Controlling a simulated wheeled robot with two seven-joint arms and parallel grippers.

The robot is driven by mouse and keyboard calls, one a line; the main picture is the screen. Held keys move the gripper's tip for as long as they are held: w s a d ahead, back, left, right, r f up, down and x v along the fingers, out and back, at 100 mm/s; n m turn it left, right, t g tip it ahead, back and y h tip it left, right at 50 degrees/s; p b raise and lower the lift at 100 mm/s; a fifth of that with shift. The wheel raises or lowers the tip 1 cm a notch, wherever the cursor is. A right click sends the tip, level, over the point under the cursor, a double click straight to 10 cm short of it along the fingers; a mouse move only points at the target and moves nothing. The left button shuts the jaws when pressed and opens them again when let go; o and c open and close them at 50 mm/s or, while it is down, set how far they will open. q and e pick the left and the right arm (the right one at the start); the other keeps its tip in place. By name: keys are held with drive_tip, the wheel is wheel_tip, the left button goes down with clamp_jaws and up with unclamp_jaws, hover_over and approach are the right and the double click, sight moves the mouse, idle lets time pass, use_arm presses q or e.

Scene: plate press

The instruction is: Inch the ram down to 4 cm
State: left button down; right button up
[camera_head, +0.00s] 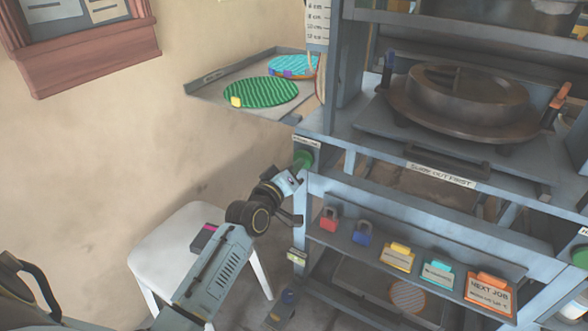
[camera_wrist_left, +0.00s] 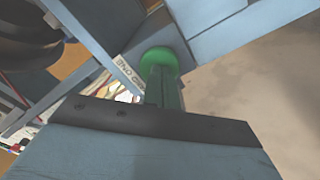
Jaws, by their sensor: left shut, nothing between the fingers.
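My left gripper (camera_head: 291,184) is shut and empty, just below the round green button (camera_head: 303,158) on the near left post of the press (camera_head: 352,70). In the left wrist view the green button (camera_wrist_left: 158,58) is straight ahead of the gripper; I cannot tell whether they touch. A second green button (camera_head: 580,257) shows at the right edge. A white scale (camera_head: 318,22) marked in cm stands at the upper left of the press; its upper part is cut off. A heavy round metal mould (camera_head: 455,92) sits on the press bed. I cannot make out the ram or its pointer. My right gripper is out of view.
A grey side tray (camera_head: 222,92) holds a green disc (camera_head: 262,92) and a blue patterned disc (camera_head: 292,66). A lower shelf carries small padlocks and coloured tags, including an orange "NEXT JOB" tag (camera_head: 489,293). A white stool (camera_head: 170,240) stands left of the press.

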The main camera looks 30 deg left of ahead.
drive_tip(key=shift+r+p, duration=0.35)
drive_tip(key=shift+p, duration=0.05)
idle(0.4)
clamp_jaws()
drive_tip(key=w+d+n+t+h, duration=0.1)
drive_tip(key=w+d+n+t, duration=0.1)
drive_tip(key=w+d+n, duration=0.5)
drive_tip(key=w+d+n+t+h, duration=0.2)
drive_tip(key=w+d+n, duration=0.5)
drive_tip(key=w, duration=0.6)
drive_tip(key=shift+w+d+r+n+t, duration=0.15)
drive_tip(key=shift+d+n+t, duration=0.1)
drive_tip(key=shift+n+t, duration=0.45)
